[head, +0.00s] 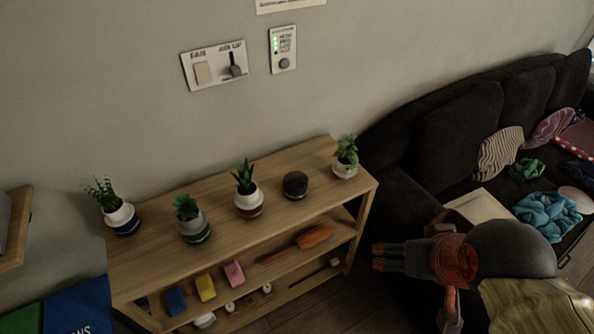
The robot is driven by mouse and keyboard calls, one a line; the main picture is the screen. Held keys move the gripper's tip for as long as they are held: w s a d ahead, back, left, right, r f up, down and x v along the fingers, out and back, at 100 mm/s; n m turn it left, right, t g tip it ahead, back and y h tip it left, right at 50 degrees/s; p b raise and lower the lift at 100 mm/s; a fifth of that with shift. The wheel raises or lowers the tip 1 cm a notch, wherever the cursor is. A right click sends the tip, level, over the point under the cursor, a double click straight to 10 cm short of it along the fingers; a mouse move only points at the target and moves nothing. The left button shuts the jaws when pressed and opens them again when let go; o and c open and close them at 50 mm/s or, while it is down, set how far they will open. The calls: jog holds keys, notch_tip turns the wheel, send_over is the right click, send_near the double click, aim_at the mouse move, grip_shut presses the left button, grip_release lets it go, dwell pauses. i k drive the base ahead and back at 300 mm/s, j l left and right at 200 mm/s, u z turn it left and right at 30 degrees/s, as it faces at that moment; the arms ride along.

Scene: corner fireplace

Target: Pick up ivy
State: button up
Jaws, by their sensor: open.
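Several potted plants stand in a row on top of a wooden shelf unit (275,172). The rightmost, a leafy plant in a whitish pot (345,158), looks most like the ivy; I cannot be certain. The others are a spiky upright plant in a white and dark blue pot (121,220), a low rosette in a grey and green pot (195,228), and a pointed-leaf plant in a white and red pot (249,203). My gripper (377,257) is open and empty, right of the shelf unit and lower in the picture than the leafy plant, its fingers pointing left.
A dark round pot (295,184) stands between the two right plants. Lower shelves hold an orange brush-like object (314,236) and blue, yellow and pink blocks (234,273). A dark sofa (458,130) with cushions and cloths stands right. Wall switches (215,66) are above.

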aim_at(345, 167)
jog(key=z, duration=0.4)
jog(key=k+j+z, duration=0.1)
jog(key=j+z, duration=0.35)
jog(key=k+j+z, duration=0.1)
jog(key=j+z, duration=0.15)
jog(key=z, duration=0.25)
jog(key=k+j+z, duration=0.2)
jog(key=z, duration=0.25)
jog(key=j, duration=0.95)
jog(key=i, duration=0.05)
